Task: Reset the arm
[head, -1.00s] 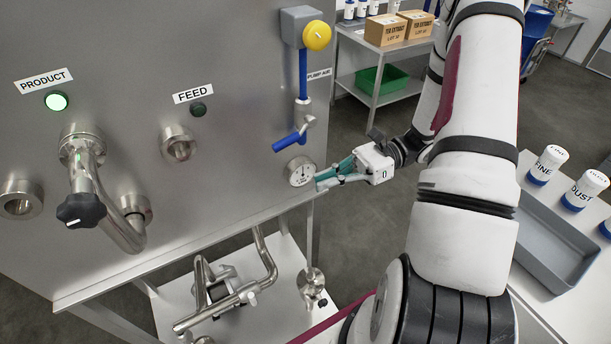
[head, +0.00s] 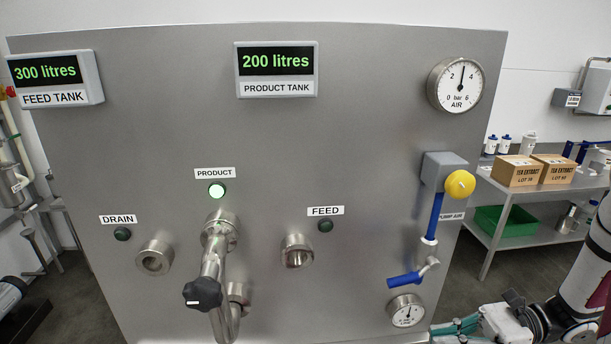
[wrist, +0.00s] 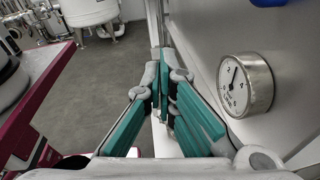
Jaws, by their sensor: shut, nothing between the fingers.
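My gripper (head: 437,329) is at the lower right of the head view, partly cut off by the frame's bottom edge. Its teal fingers point left, towards the small lower gauge (head: 405,310) on the steel panel (head: 350,130). In the wrist view the fingers (wrist: 163,62) come together at their tips with nothing held. The same gauge (wrist: 245,85) is beside them on the right, and I see no contact. Only part of my arm shows at the right edge of the head view.
The panel carries a blue-handled valve (head: 405,280), a yellow knob (head: 460,184), an AIR gauge (head: 456,84) and a black-knobbed pipe (head: 203,293). Displays read 300 and 200 litres. A shelf (head: 490,236) with boxes stands at right.

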